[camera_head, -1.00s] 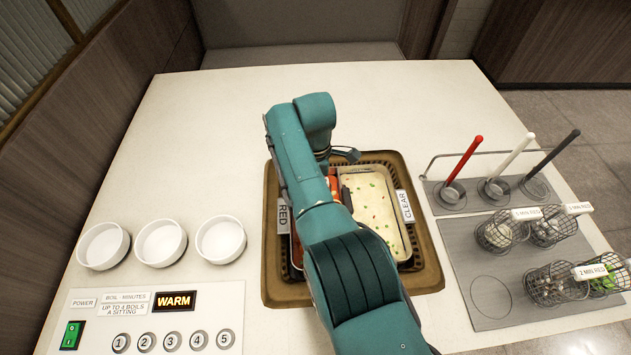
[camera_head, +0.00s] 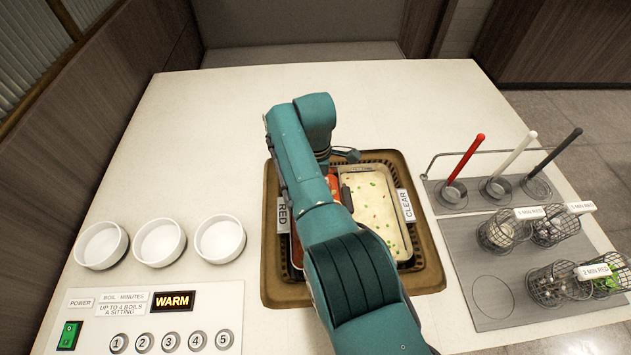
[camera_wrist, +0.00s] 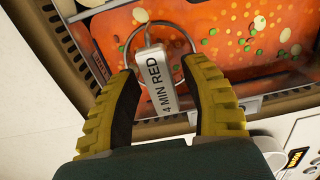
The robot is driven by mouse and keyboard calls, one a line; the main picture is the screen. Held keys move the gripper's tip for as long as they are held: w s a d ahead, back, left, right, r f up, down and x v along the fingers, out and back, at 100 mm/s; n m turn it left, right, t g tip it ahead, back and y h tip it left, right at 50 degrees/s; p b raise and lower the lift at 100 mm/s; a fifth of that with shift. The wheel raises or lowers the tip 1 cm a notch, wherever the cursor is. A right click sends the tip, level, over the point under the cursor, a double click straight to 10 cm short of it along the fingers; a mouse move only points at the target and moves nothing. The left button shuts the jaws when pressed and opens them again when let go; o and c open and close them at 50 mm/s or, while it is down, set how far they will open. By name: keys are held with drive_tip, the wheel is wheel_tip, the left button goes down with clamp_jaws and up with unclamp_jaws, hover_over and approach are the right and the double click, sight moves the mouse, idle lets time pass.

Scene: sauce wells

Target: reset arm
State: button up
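The tag sits on a wire loop handle (camera_wrist: 133,42) at the near rim of the red broth (camera_wrist: 225,40). I see a gap between the tag and each finger. The basket below the tag is not clearly visible. In the head view my arm covers my gripper and most of the red well, beside the pale clear well (camera_head: 378,210).
Three white bowls (camera_head: 160,241) stand at left above a control panel (camera_head: 150,325) showing WARM. At right, tagged wire baskets (camera_head: 505,233) stand on a grey mat (camera_head: 480,290), with red, white and black handled ladles (camera_head: 464,160) behind. The far counter is clear.

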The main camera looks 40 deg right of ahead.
drive_tip(key=o, duration=0.9)
drive_tip(key=shift+r, duration=0.1)
wheel_tip(320, 180, up, 11)
drive_tip(key=p, duration=0.9)
drive_tip(key=shift+p, duration=0.35)
